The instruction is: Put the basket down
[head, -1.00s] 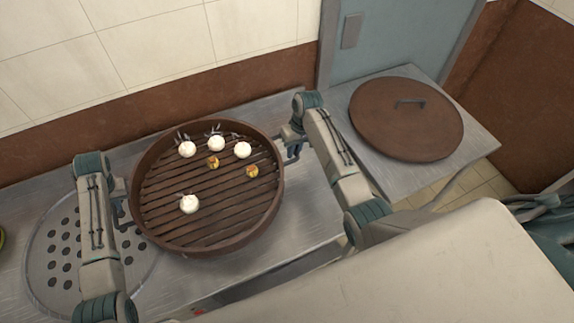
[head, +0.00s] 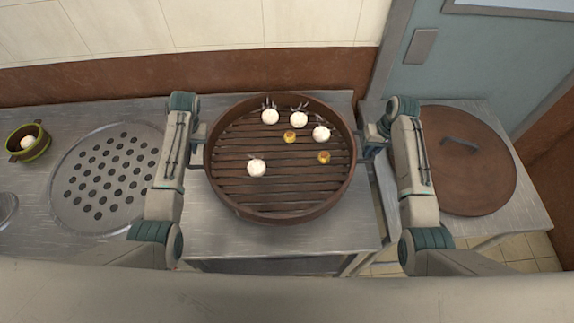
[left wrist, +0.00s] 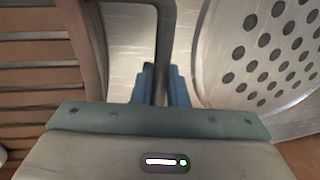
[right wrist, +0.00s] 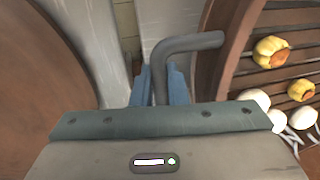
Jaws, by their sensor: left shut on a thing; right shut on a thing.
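The basket (head: 283,203) is a round brown steamer with a slatted floor, held level between my two grippers over the metal counter. White buns (head: 257,168) and small yellow items (head: 324,157) lie on its slats. My left gripper (head: 201,145) is shut on the basket's left handle; the handle bar (left wrist: 163,50) runs between its blue fingers in the left wrist view. My right gripper (head: 366,143) is shut on the right handle, whose bent bar (right wrist: 185,45) shows in the right wrist view. I cannot tell how high the basket is above the counter.
A round perforated metal plate (head: 84,207) is set in the counter (head: 210,240) to the left. A small green-rimmed bowl (head: 38,152) holds a white item at far left. A brown lid (head: 480,180) with a handle rests on the right side table (head: 530,215).

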